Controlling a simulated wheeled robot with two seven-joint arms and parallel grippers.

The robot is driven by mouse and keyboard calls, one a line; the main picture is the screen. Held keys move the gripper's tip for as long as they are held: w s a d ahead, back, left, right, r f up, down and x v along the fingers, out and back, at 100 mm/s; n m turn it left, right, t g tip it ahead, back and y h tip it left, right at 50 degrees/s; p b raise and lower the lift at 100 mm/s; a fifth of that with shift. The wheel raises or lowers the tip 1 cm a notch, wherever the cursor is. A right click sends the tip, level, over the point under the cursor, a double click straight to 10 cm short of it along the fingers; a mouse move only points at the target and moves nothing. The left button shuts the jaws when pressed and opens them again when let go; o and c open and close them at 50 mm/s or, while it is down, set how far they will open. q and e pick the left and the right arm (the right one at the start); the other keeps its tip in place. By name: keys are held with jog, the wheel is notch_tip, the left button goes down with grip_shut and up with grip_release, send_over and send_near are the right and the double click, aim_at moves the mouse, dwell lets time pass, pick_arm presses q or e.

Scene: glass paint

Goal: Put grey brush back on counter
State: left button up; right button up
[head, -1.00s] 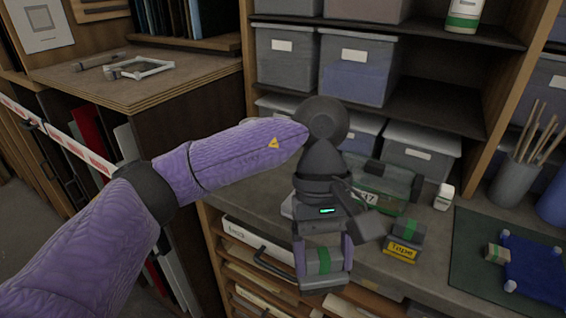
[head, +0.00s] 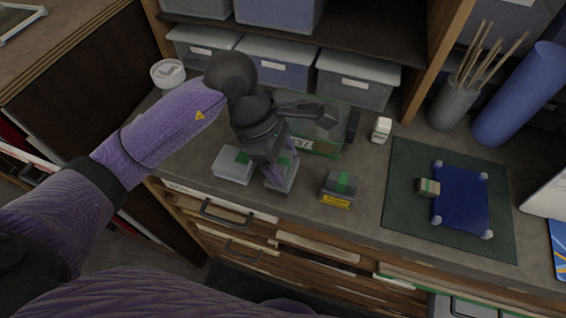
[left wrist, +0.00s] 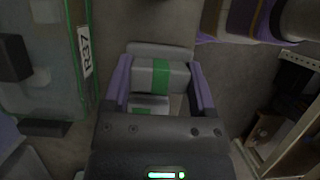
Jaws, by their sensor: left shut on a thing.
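My left gripper (head: 281,178) points down over the counter (head: 305,195), with its purple fingers shut on a grey block with a green band, which I take as the grey brush. In the left wrist view, the grey brush (left wrist: 150,75) sits crosswise between the finger pads of the left gripper (left wrist: 160,88). In the head view, the fingers hide much of it. It is low, near the counter's front part; I cannot tell whether it touches the surface. My right gripper is not in view.
A pale grey box with green (head: 232,165) lies just left of the gripper. A grey block with a yellow label (head: 340,187) lies to the right. A clear green-edged case (head: 325,138) stands behind. A white bottle (head: 381,130) and a green mat (head: 400,210) are further right.

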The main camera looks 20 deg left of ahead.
pick_arm(q)
jog(key=shift+f, duration=0.75)
jog(key=o, duration=1.1)
jog(key=p+v, duration=0.1)
jog(key=v, duration=1.1)
jog(key=shift+r, duration=0.25)
